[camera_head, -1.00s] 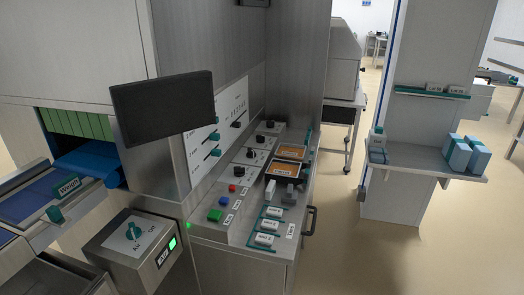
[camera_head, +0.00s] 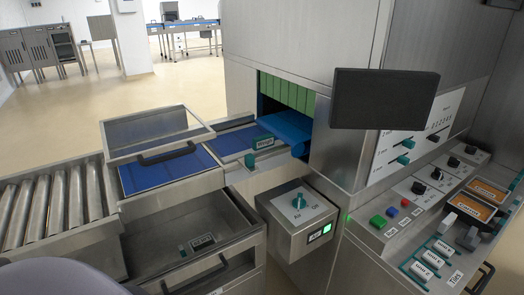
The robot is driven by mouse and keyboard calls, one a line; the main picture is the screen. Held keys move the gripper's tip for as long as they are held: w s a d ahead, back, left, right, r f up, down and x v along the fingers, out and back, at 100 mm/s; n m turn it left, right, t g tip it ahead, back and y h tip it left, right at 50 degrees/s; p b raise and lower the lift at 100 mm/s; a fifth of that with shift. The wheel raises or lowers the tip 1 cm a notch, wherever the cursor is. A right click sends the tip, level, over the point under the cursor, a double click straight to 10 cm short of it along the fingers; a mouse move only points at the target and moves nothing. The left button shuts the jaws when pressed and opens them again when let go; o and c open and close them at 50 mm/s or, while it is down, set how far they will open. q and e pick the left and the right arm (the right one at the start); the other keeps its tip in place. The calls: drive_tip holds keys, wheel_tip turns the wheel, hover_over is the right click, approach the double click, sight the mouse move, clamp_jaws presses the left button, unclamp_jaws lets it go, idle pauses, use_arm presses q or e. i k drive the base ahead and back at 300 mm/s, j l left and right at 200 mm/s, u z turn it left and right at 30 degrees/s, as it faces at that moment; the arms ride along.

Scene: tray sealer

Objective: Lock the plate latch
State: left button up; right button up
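No part is readable as the plate latch, and I cannot tell which one it is. A teal labelled piece (camera_head: 262,144) stands at the edge of the blue infeed surface, in front of the machine opening. Another teal labelled piece (camera_head: 202,242) lies in the open steel drawer (camera_head: 150,262). A teal knob (camera_head: 299,201) sits on the steel box with a lit green indicator. Teal slider handles (camera_head: 404,151) show on the white panel. Neither of my grippers is in view.
A clear-topped frame with a dark handle (camera_head: 166,154) stands raised over the blue bed. A roller conveyor (camera_head: 52,212) is at left. A black screen (camera_head: 386,98) juts out in front of the cabinet. The control desk (camera_head: 372,221) is at right. Open floor lies behind.

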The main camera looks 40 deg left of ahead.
sight(248, 162)
drive_tip(key=u, duration=1.2)
